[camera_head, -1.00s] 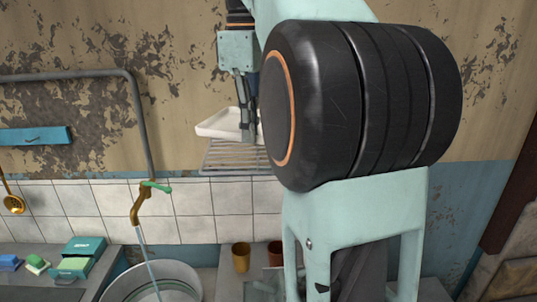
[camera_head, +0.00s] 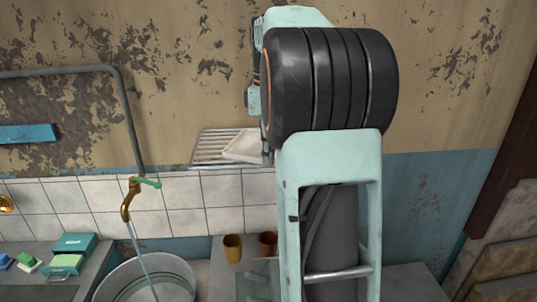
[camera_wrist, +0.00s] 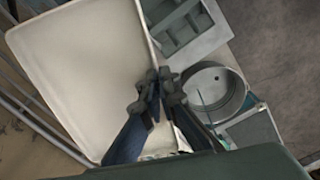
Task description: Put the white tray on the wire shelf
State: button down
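The white tray (camera_head: 243,146) lies over the right part of the wire shelf (camera_head: 212,147) on the wall. It looks level and close to the wires; whether it fully rests on them I cannot tell. In the wrist view the tray (camera_wrist: 85,70) fills the left side, with shelf wires (camera_wrist: 28,108) showing past its left edge. My gripper (camera_wrist: 158,88) has its fingertips close together at the tray's right rim and looks shut on it. In the head view my arm hides most of the gripper and the tray's right end.
Below the shelf, a tap (camera_head: 128,200) runs into a round metal basin (camera_head: 145,280). An orange cup (camera_head: 232,248) and a brown cup (camera_head: 267,244) stand on the counter. A teal box (camera_head: 72,245) stands at left. The shelf's left part is bare.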

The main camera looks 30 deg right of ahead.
jog(key=shift+f, duration=0.15)
jog(key=c, duration=2.7)
grip_release()
jog(key=shift+f, duration=0.1)
jog(key=o, duration=0.5)
jog(key=shift+o, duration=0.2)
notch_tip(320, 180, up, 12)
jog(key=shift+s+a+r, duration=0.15)
jog(key=shift+r, duration=0.05)
